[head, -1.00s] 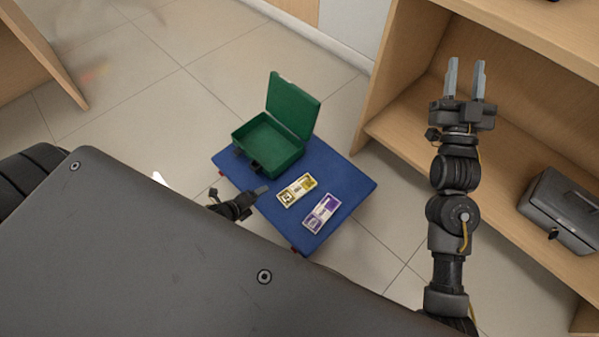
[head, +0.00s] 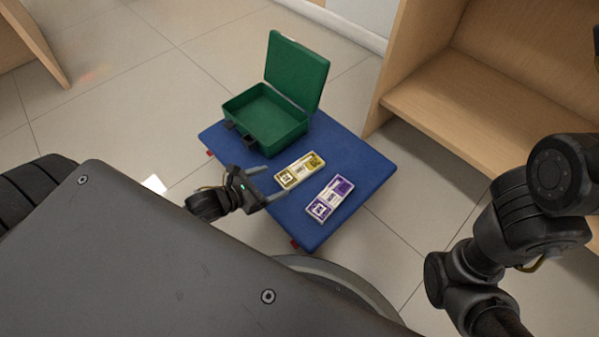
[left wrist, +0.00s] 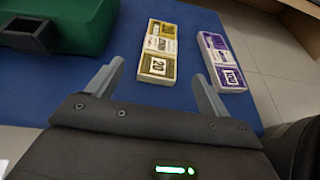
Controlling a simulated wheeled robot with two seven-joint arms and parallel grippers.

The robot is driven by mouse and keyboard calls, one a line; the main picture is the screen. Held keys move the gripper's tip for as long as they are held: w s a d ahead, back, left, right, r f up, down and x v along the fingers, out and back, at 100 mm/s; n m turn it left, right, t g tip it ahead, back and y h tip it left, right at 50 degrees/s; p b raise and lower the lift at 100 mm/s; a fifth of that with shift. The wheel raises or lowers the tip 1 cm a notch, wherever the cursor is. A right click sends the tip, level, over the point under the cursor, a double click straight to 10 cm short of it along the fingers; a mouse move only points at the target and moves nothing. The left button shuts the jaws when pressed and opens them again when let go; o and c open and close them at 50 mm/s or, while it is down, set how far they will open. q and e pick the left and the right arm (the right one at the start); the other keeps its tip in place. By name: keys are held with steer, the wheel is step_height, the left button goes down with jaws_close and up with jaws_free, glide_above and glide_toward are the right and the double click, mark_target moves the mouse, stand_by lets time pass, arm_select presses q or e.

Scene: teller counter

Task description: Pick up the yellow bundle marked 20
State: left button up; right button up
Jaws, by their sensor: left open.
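The yellow bundle marked 20 (head: 299,171) lies flat on the blue platform (head: 350,165), with a white band around its middle. It also shows in the left wrist view (left wrist: 158,55), where the 20 is readable on its near end. My left gripper (head: 276,180) is open and empty, just left of the bundle. In the left wrist view its two fingers (left wrist: 157,70) point toward the bundle, which appears between them and a little ahead. My right arm shows at the right of the head view, but its gripper is out of the picture.
A purple bundle marked 100 (head: 329,198) lies close beside the yellow one, to its right. An open green box (head: 267,120) with a raised lid stands behind on the platform. A wooden shelf unit (head: 480,95) stands at the right.

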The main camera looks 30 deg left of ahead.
mark_target(299, 170)
arm_select(q)
steer(key=b+x, duration=0.2)
steer(key=x, duration=0.2)
steer(key=shift+f, duration=0.2)
steer(key=shift+w+d, duration=0.15)
steer(key=shift+w, duration=0.2)
steer(key=b+x, duration=0.3)
steer(key=x, duration=0.1)
steer(key=shift+w+b, duration=0.15)
steer(key=shift+b, duration=0.25)
steer(key=shift+w+d, duration=0.25)
steer(key=shift+w, duration=0.2)
steer(key=shift+c, duration=0.6)
steer(key=c, duration=1)
